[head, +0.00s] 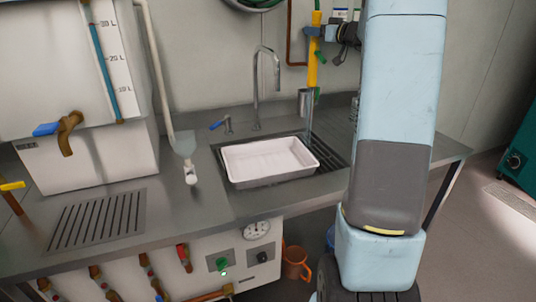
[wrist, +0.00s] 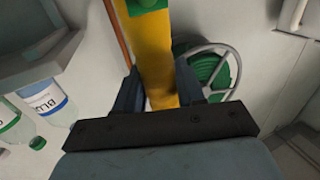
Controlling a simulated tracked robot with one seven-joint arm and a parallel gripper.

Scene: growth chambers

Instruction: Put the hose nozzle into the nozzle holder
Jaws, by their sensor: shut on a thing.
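The hose nozzle (head: 313,70) is a long yellow wand with green parts, hanging nearly upright at the back wall, right of the faucet. My gripper (head: 318,32) is shut on its upper part. In the wrist view the yellow nozzle (wrist: 157,65) runs between my two dark blue fingers (wrist: 158,92), with a green part at the top edge. A grey metal cup (head: 305,103), which looks like the nozzle holder, is at the wall just below the yellow shaft. The nozzle's lower end is close to this cup; I cannot tell whether it is inside or beside it.
A white tray (head: 268,160) lies in the sink below the curved faucet (head: 257,85). A green hose reel (wrist: 208,70) hangs on the wall. Bottles (wrist: 50,103) stand at the left in the wrist view. A brown pipe (head: 290,40) runs beside the nozzle.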

